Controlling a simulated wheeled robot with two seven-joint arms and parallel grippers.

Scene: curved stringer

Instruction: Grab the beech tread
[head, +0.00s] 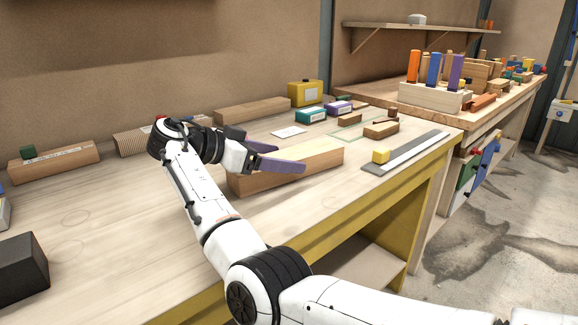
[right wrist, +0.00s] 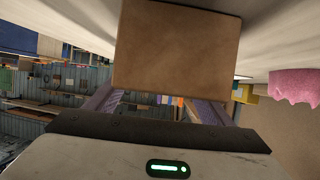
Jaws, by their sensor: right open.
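A long pale wooden block, which looks like the beech tread (head: 318,161), lies on the workbench near its front edge. My right gripper (head: 287,158) is at the left part of this block, with its purple-grey fingers pointing right along it. In the right wrist view the block's brown face (right wrist: 175,45) fills the upper middle, close to the open fingers (right wrist: 160,105). Whether the fingers touch the block cannot be told. The gripper and wrist hide part of the block's left and top. My left gripper is not in view.
More wooden blocks lie along the back: a labelled one (head: 60,160), a ridged one (head: 132,143) and a plain one (head: 250,109). A yellow box (head: 305,93), small coloured boxes and a grey strip (head: 408,153) with a yellow cube lie right. A dark block (head: 20,270) is front left.

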